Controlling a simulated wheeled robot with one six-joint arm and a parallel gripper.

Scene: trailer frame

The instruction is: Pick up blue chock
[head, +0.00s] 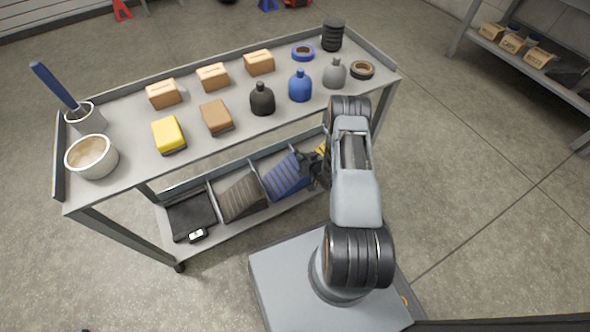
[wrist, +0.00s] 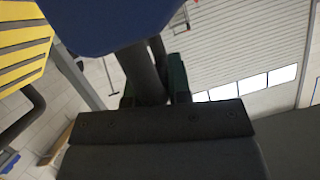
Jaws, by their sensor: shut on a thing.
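The blue chock (head: 284,177) shows on the lower shelf of the cart in the head view, with dark stripes on its sloped face. My gripper (head: 316,168) is at its right end, partly hidden by my arm. In the wrist view, a smooth blue face of the chock (wrist: 110,22) fills the top, and a dark bar runs from it between the fingers of my gripper (wrist: 153,85). The gripper is shut on this bar. I cannot tell whether the chock still touches the shelf.
A yellow striped chock (wrist: 22,48) is close beside the blue one; a little of it shows behind my gripper. A grey-brown chock (head: 240,195) and a black case (head: 190,216) lie to the left, between dividers. The cart's top shelf (head: 130,125) overhangs them, carrying bottles, boxes and tape.

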